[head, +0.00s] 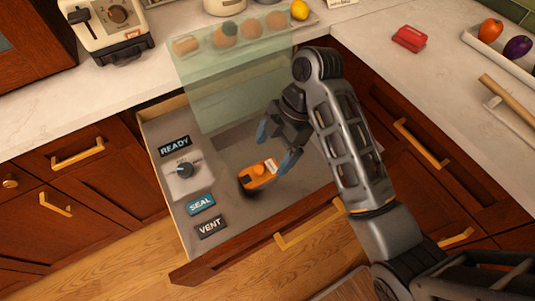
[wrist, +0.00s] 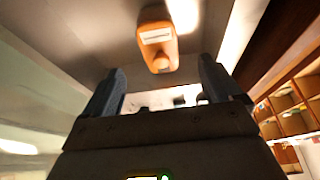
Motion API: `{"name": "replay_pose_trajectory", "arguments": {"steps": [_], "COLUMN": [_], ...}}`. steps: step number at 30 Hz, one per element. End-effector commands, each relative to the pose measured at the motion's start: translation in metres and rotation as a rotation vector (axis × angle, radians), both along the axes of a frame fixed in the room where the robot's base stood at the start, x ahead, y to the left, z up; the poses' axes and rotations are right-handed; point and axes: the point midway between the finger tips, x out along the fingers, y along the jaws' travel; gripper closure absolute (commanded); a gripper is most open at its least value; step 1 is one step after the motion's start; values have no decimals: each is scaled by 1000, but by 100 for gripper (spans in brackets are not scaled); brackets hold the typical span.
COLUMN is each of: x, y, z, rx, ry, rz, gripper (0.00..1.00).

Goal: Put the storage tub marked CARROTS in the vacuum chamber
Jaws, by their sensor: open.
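An orange tub (head: 257,176) with a pale label sits in the open drawer vacuum chamber (head: 225,215), on its grey floor. The label's lettering is too small to read. In the wrist view the orange tub (wrist: 158,45) is ahead of my fingertips, near the middle. My gripper (head: 276,146) is open and empty, with blue fingertips, just behind the tub in the head view. In the wrist view my gripper (wrist: 161,78) shows its fingers apart on either side, with the tub beyond. The chamber's green see-through lid (head: 235,85) stands raised at the back.
The READY (head: 174,146), SEAL (head: 201,205) and VENT (head: 210,227) labels and a dial (head: 186,170) are on the drawer's left side. Behind the lid are several round items and a lemon (head: 299,10). A red box (head: 409,38) is on the right counter.

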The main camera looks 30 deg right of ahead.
Motion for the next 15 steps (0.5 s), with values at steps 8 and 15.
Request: {"name": "replay_pose_trajectory", "arguments": {"steps": [8,15], "x": [0,0], "y": [-8,-9], "z": [20,20], "rx": [0,0], "ry": [0,-1], "rz": [-1,-1], "gripper": [8,8]}}
